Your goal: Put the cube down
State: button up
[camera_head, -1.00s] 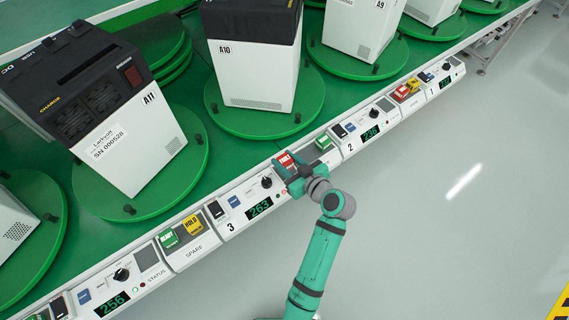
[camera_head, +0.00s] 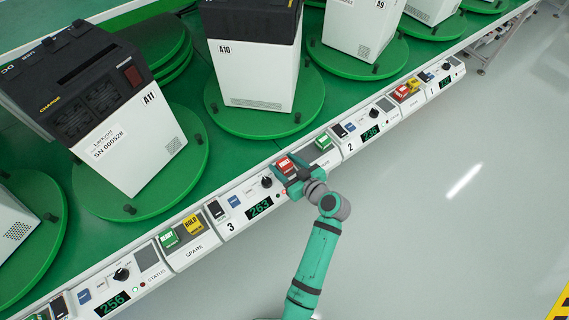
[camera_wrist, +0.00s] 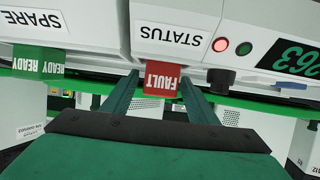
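The red cube labelled FAULT (camera_head: 286,166) is at the back of the STATUS section on station 3's panel, beside the number display 263. In the wrist view the cube (camera_wrist: 161,80) shows between my two fingers, with narrow gaps at its sides. My gripper (camera_head: 291,174) is open around the cube, one finger on each side; it also shows in the wrist view (camera_wrist: 160,84). The STATUS panel (camera_wrist: 176,14) shows above the cube in that upside-down view. The cube's underside is hidden, so its contact with the panel is hard to see.
A green cube (camera_head: 323,143) sits right of my gripper. Green READY (camera_head: 169,239) and yellow HOLD (camera_head: 193,224) cubes sit on the SPARE section to the left. White machine A10 (camera_head: 256,75) stands on a green turntable behind.

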jog(key=shift+s+r, duration=0.1)
jog(key=shift+r, duration=0.1)
jog(key=v, duration=1.1)
jog(key=s+a+f+m+h, duration=0.2)
jog(key=s+f+m+h, duration=0.2)
jog(key=s, duration=0.4)
jog(key=s+a+f+m+h, duration=0.25)
jog(key=s+f+m, duration=0.2)
jog(key=s, duration=0.25)
jog(key=s+a+r+n+t+h, duration=0.1)
jog(key=s+r+t, duration=0.3)
jog(key=s+r, duration=0.9)
jog(key=shift+s+a+r+t, duration=0.2)
jog(key=shift+s+r+t, duration=0.15)
jog(key=shift+s, duration=0.35)
